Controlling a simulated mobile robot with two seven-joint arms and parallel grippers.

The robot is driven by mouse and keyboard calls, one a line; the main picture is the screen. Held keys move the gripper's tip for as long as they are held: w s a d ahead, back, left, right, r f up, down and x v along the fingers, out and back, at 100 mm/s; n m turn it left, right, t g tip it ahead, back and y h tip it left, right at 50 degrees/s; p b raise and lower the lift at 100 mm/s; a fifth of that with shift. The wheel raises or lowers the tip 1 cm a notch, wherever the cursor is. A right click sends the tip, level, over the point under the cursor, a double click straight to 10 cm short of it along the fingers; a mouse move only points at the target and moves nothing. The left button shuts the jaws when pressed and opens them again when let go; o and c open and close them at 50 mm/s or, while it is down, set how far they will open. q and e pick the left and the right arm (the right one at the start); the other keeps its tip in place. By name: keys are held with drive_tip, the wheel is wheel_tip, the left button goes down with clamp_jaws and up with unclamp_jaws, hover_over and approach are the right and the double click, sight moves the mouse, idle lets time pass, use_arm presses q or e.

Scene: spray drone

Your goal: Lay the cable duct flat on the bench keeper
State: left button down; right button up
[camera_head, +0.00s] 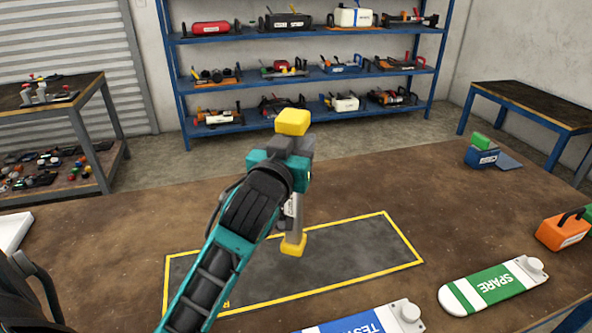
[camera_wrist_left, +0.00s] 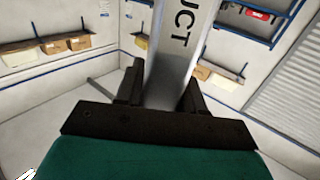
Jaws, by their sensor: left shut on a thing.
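The cable duct (camera_head: 292,208) is a silver-grey bar with yellow end pieces, standing roughly upright in the head view. My left gripper (camera_head: 291,148) is shut on it near its upper end and hides part of it. In the left wrist view the duct (camera_wrist_left: 176,60), with the letters "UCT", sits between the two dark fingers (camera_wrist_left: 160,92). Its lower yellow end shows over the bench keeper (camera_head: 370,250), a dark flat area with a yellow outline on the bench. I cannot tell whether that end touches. My right gripper is not in view.
A green "SPARE" board (camera_head: 494,286) and a blue "TEST" board (camera_head: 370,322) lie at the front right of the bench (camera_head: 120,225). An orange case (camera_head: 562,231) and a blue-green box (camera_head: 481,152) stand farther right. The bench left of the keeper is largely clear.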

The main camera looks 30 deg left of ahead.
use_arm(q)
drive_tip(key=shift+f+b, duration=0.5)
drive_tip(key=shift+f, duration=1.75)
drive_tip(key=shift+f, duration=0.15)
drive_tip(key=c, duration=0.7)
unclamp_jaws()
